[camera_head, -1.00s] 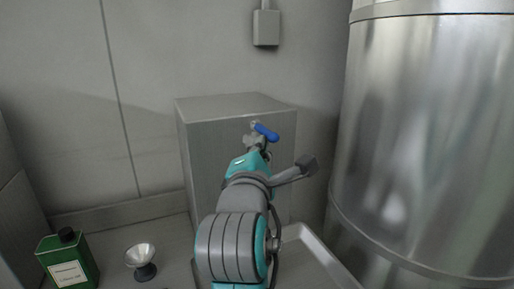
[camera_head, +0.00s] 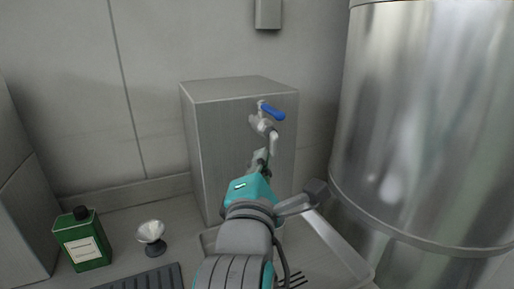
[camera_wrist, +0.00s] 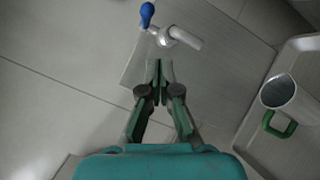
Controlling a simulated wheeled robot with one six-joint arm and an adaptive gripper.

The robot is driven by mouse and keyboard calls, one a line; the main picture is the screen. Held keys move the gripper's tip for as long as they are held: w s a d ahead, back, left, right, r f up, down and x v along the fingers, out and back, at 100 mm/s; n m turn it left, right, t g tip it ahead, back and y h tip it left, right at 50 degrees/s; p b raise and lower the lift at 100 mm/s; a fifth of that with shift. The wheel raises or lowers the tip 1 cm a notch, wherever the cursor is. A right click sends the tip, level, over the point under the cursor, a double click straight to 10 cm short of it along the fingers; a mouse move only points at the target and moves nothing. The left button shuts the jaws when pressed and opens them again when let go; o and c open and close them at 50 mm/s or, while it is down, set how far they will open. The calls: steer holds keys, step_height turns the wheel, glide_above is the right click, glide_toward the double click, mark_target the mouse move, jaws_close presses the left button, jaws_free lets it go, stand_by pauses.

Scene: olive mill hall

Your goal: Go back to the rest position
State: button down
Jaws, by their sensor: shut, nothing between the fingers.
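My gripper (camera_head: 262,155) is in front of the grey steel box (camera_head: 215,125), just below the tap (camera_head: 264,124) with the blue lever (camera_head: 271,112). In the wrist view its green fingers (camera_wrist: 160,68) are shut with nothing between them. The tap's spout (camera_wrist: 188,38) lies just beyond the fingertips there, apart from them. The blue lever (camera_wrist: 147,14) sticks up at the top of that view.
A metal jug (camera_wrist: 279,91) with a green handle stands in the tray (camera_wrist: 259,125). A green bottle (camera_head: 82,240), a small metal cup on a dark base (camera_head: 151,235) and a dark ribbed mat (camera_head: 143,279) are at left. A large steel tank (camera_head: 425,120) fills the right.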

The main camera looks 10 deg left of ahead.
steer(key=s+d+f+m, duration=0.1)
steer(key=s+d+f, duration=0.1)
steer(key=f, duration=0.6)
steer(key=s+d+f+m+g+y, duration=0.1)
steer(key=s+d+f+m, duration=0.1)
steer(key=d+f, duration=0.3)
steer(key=s+d+f+m, duration=0.2)
steer(key=d+f, duration=0.1)
steer(key=f, duration=1)
steer(key=shift+s+d+f+g+y, duration=0.15)
steer(key=shift+d+f+g+y, duration=0.1)
steer(key=shift+d+g+y, duration=0.15)
steer(key=s+d+f+m+g, duration=0.1)
steer(key=s+d+f+m, duration=0.4)
steer(key=s+f, duration=0.3)
steer(key=s+d+f+m+g, duration=0.1)
steer(key=s+d+f+m, duration=0.45)
steer(key=s, duration=0.45)
steer(key=s+d+m+h, duration=0.1)
steer(key=s+m, duration=0.3)
steer(key=s, duration=0.4)
steer(key=s+d+m+h, duration=0.1)
steer(key=s+m, duration=0.3)
steer(key=s, duration=0.4)
steer(key=shift+s+d+g, duration=0.2)
steer(key=shift+d+g, duration=0.2)
steer(key=shift+d, duration=0.4)
steer(key=shift+m, duration=0.25)
